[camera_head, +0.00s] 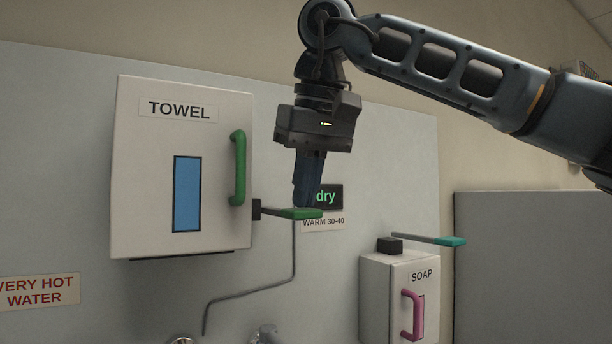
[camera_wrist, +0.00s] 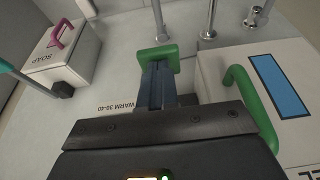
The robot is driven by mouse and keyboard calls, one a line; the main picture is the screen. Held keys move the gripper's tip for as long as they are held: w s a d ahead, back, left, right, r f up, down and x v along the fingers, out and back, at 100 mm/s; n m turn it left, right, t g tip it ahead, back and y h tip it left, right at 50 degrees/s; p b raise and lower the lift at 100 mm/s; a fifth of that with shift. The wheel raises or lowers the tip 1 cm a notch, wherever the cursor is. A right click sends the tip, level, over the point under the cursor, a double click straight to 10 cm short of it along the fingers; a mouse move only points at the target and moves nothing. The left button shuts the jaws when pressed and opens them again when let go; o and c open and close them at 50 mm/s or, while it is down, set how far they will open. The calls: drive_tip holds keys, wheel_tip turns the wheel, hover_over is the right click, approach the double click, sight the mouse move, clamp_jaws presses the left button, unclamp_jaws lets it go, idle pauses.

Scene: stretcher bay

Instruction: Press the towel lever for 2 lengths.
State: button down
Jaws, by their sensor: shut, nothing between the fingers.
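The white towel dispenser (camera_head: 140,180) hangs on the wall panel at the left, with a blue window and a green handle (camera_head: 238,168) on its front. Its towel lever (camera_head: 300,213), a dark arm with a flat green paddle, sticks out from the right side and looks about level. My gripper (camera_head: 306,204) is shut and points down, its blue fingertips at the green paddle. In the wrist view the fingertips (camera_wrist: 158,66) overlap the green paddle (camera_wrist: 158,52). I cannot tell whether they press on it. No paper shows below the dispenser.
A white soap dispenser (camera_head: 385,290) with a pink handle and a teal-tipped lever (camera_head: 450,241) stands lower right. A small display reading "dry" (camera_head: 329,196) is behind my fingers. A "very hot water" sign (camera_head: 40,291) is at lower left. Metal fittings (camera_head: 265,335) show at the bottom.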

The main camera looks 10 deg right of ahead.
sight(310, 217)
wheel_tip(310, 217, down, 2)
drive_tip(key=t+b, duration=0.1)
drive_tip(key=b, duration=0.1)
drive_tip(key=t+b, duration=0.1)
drive_tip(key=b, duration=0.2)
drive_tip(key=shift+s+d+f+y, duration=0.15)
drive_tip(key=shift+f+y, duration=0.1)
drive_tip(key=shift+y, duration=0.05)
wheel_tip(310, 217, down, 2)
drive_tip(key=shift+s+f+t+b, duration=0.1)
drive_tip(key=shift+f+t+b, duration=0.3)
drive_tip(key=shift+b, duration=0.85)
drive_tip(key=shift+f+t+b, duration=0.5)
drive_tip(key=shift+f+b, duration=0.5)
drive_tip(key=shift+f, duration=0.05)
